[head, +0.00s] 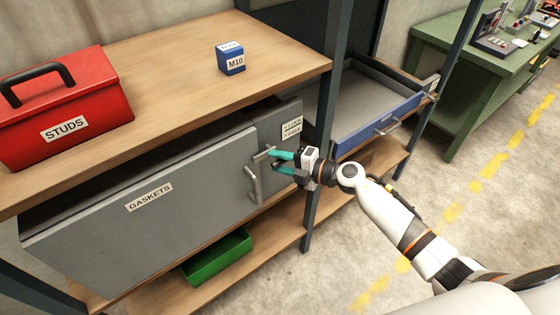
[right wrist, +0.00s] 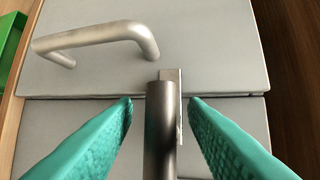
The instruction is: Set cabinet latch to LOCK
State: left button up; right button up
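The grey cabinet (head: 95,225) labelled GASKETS sits under the wooden top in the head view. Its metal latch lever (head: 263,156) is at the seam near the right end, left of a small label (head: 291,129) that seems to read LOCK and FREE. My right gripper (head: 273,161) is at the latch with its teal fingers open. In the right wrist view the latch lever (right wrist: 160,130) stands between the fingers, with a visible gap on each side. A bent door handle (head: 253,185) is just below the latch. My left gripper is not in view.
A red STUDS toolbox (head: 70,110) and a blue M10 box (head: 231,58) stand on the wooden top (head: 165,60). A green bin (head: 218,256) is on the lower shelf. A dark post (head: 328,130) and an open blue drawer (head: 375,128) are close to my right arm.

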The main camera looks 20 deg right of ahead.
jog(key=b+v, duration=0.3)
jog(key=v, duration=0.9)
jog(key=shift+b, duration=0.35)
